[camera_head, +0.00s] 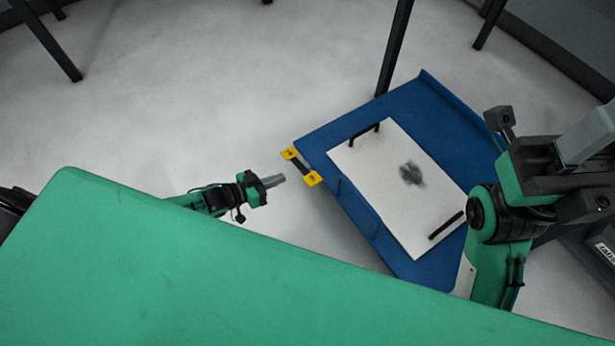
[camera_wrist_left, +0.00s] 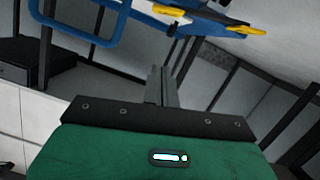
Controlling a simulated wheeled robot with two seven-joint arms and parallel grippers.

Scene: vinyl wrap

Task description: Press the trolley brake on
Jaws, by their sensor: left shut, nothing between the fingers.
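The trolley (camera_head: 310,148) is blue and stands on the floor right of centre in the head view. Its brake is a dark bar with two yellow ends (camera_head: 313,179) at the trolley's left corner. In the left wrist view, a yellow brake end (camera_wrist_left: 236,29) shows at the top right, and part of the blue trolley frame (camera_wrist_left: 75,37) at the top left. My left gripper (camera_head: 279,180) is shut and empty, just left of the brake with a small gap. Its grey fingers (camera_wrist_left: 161,78) point toward the trolley in the wrist view. My right arm is at the right; its fingers are unclear.
A white panel (camera_head: 375,165) with black handles and a dark smudge lies on the trolley. A green surface (camera_head: 150,260) fills the lower left foreground. Black posts (camera_head: 395,45) stand behind the trolley. The pale floor (camera_head: 200,100) left of the trolley is clear.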

